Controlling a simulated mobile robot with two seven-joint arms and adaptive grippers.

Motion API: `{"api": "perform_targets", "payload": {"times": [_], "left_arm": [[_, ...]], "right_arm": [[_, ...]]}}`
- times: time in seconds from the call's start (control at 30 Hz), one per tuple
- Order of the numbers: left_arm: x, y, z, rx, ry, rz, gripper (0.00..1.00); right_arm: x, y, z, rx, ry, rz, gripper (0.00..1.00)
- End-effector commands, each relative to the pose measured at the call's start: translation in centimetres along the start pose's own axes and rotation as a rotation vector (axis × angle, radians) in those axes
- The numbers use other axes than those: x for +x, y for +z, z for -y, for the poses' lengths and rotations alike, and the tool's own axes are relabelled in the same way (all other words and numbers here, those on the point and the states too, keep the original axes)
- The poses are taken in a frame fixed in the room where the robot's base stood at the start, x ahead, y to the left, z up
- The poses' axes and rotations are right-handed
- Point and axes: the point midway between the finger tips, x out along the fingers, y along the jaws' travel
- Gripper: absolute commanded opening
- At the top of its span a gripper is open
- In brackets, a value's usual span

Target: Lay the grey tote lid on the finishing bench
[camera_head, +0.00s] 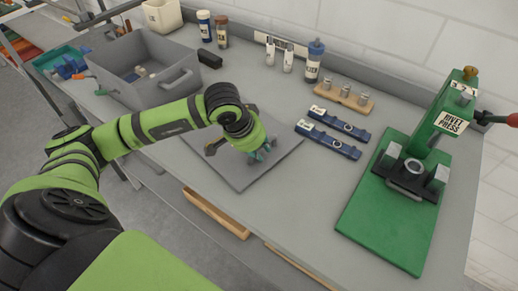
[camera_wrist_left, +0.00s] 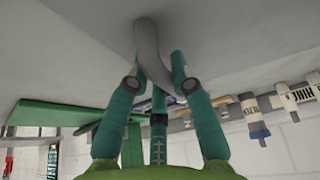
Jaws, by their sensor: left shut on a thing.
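The grey tote lid (camera_head: 236,174) is a flat square panel over the front middle of the grey finishing bench (camera_head: 300,220). It looks level; I cannot tell whether it touches the bench top or hangs just above it. My left gripper (camera_head: 258,152) is over the lid's middle, shut on its raised grey handle. In the left wrist view the curved handle (camera_wrist_left: 148,50) passes between the teal fingers of the gripper (camera_wrist_left: 158,72), with the lid's grey surface (camera_wrist_left: 70,50) behind. My arm hides part of the lid in the head view. My right gripper is not in view.
A grey tote (camera_head: 125,85) with small parts inside stands left of the lid. Two blue fixtures (camera_head: 335,132) lie to the right, before a wooden block with metal pieces (camera_head: 343,97). A green rivet press (camera_head: 385,220) stands farther right. Bottles (camera_head: 314,62) line the back.

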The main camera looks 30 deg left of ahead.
Motion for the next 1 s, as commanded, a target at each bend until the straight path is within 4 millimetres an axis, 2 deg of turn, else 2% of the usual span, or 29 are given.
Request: {"api": "perform_targets", "payload": {"times": [0.2,0.57,0.6,0.67,1.0], "left_arm": [[0.94,0.78,-0.15,-0.001,0.004,0.016,0.0],[1.14,0.99,-0.15,-0.004,0.006,0.023,0.0],[1.15,0.99,-0.15,-0.005,0.006,0.023,0.27],[1.16,1.02,-0.15,-0.005,0.006,0.024,0.51],[1.02,0.83,-0.04,-0.002,0.002,0.018,0.51]], "right_arm": [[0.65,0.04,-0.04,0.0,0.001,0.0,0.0],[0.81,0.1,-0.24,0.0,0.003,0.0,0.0],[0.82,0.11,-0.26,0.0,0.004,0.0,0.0],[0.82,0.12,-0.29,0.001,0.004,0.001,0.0],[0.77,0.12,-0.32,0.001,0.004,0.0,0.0]]}}
